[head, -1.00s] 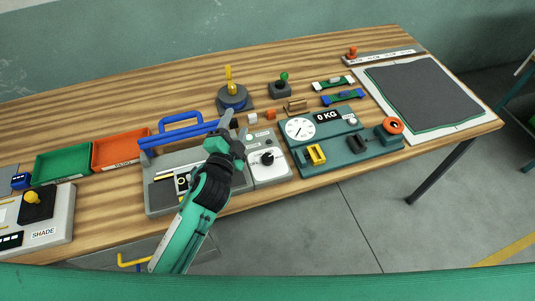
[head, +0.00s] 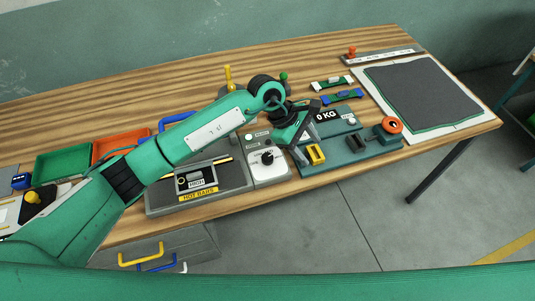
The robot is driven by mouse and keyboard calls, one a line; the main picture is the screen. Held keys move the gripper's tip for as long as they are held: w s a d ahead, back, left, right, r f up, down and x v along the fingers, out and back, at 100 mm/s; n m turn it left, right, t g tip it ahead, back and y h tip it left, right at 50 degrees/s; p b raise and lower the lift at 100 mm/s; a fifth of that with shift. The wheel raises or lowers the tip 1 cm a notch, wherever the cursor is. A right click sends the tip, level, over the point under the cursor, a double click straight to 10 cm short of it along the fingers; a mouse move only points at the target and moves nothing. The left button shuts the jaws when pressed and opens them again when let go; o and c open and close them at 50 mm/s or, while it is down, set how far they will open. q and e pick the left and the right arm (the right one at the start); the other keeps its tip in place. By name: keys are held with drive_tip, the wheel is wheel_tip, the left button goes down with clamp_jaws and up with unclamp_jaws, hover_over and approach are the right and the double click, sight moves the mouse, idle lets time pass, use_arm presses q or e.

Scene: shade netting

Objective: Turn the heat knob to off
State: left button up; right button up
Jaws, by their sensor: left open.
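The heat knob (head: 267,157) is a black knob on a white plate, on a light grey control box at the middle of the bench's front. Its pointer's exact setting is too small to read. My left gripper (head: 306,118) is open, to the right of and beyond the knob, over the left part of the teal scale. It is apart from the knob, and nothing shows between its fingers. My left forearm crosses above the hot bars unit. My right gripper is not in view.
The hot bars unit (head: 237,179) stands left of the knob box. Green (head: 62,164) and orange (head: 108,146) trays lie left. A dark net sheet (head: 425,90) covers the right end.

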sight(267, 157)
use_arm(q)
drive_tip(key=w+a+m+t+y, duration=0.2)
drive_tip(key=w+a+y, duration=0.5)
drive_tip(key=a, duration=0.3)
drive_tip(key=f+p, duration=0.2)
drive_tip(key=f, duration=0.4)
drive_tip(key=f+p, duration=0.3)
drive_tip(key=f, duration=0.3)
drive_tip(key=shift+s+a+f, duration=0.15)
drive_tip(key=shift+s, duration=0.05)
drive_tip(key=shift+f+p, duration=0.35)
drive_tip(key=shift+f, duration=0.4)
drive_tip(key=shift+c, duration=0.5)
